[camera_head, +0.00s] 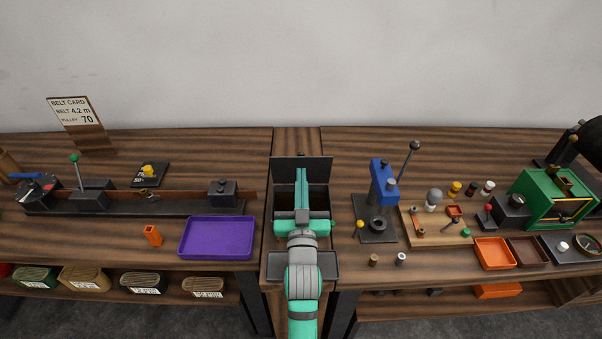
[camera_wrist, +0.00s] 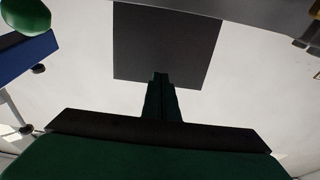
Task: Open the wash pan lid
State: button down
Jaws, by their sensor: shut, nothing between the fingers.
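The wash pan (camera_head: 268,200) is a dark box set in the gap between the two benches. Its lid (camera_head: 318,168) is a dark flat panel standing about upright at the back of the pan. My gripper (camera_head: 301,172) reaches over the pan, with its fingers in front of the lid. In the wrist view, a dark square panel that looks like the lid (camera_wrist: 168,35) is beyond my shut, empty fingers (camera_wrist: 160,76). I cannot tell whether the fingertips touch it. My arm hides the middle of the pan.
A purple tray (camera_head: 217,238) lies left of the pan. A blue press (camera_head: 383,185) with a long lever stands close on the right. A small orange block (camera_head: 153,235) sits left of the tray. The wall is behind the benches.

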aim_at(301, 161)
jog(key=shift+x, duration=1)
jog(key=shift+r+x, duration=0.15)
jog(key=shift+x, duration=1)
jog(key=shift+r+x, duration=0.15)
jog(key=shift+x, duration=0.95)
jog(key=shift+s, duration=0.1)
